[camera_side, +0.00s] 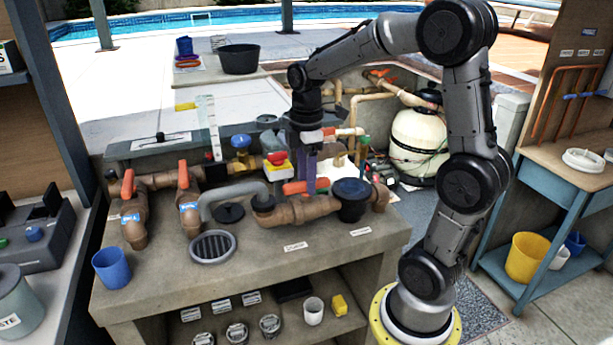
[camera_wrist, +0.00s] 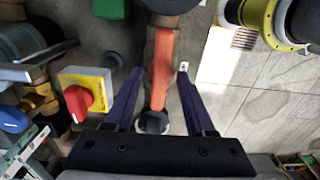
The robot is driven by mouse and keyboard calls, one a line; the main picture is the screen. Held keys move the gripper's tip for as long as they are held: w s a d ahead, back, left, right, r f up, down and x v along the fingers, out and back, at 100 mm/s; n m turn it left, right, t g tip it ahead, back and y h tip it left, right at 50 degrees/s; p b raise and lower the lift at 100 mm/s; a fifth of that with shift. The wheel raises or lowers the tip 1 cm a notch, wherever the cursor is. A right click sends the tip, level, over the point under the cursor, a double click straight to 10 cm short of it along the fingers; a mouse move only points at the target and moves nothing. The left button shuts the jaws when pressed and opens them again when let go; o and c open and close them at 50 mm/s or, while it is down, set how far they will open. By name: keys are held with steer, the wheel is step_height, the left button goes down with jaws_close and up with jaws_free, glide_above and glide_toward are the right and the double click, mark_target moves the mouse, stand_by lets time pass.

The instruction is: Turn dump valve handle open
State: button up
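An orange lever handle (camera_side: 295,188) lies level on the brown pipework of the bench, below my gripper (camera_side: 311,188). In the wrist view the orange handle (camera_wrist: 162,58) runs lengthwise between the two purple fingers of my gripper (camera_wrist: 159,74). The fingers are apart, with a gap on each side of the handle, and hold nothing. The gripper points down; whether the fingertips reach handle height is hard to tell. Two other orange handles, a left one (camera_side: 127,184) and a right one (camera_side: 183,175), stand upright on blue-tagged pipes farther left.
A yellow box with a red knob (camera_side: 277,160) is close to the left of my gripper; it also shows in the wrist view (camera_wrist: 78,100). A black-capped fitting (camera_side: 352,198) stands to the right. A blue cup (camera_side: 111,268) and a round grate (camera_side: 212,247) are at the bench's front left.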

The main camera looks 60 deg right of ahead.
step_height(320, 180, up, 14)
stand_by(0.6)
steer(key=shift+f, duration=0.1)
steer(key=s+a+t, duration=0.2)
steer(key=s+a, duration=0.6)
steer(key=a, duration=0.1)
steer(key=s+a+f+m+t, duration=0.3)
steer(key=s+f+m, duration=0.1)
steer(key=f+m, duration=0.5)
steer(key=shift+s+a+t, duration=0.3)
steer(key=shift+a, duration=0.05)
steer(key=shift+f, duration=0.1)
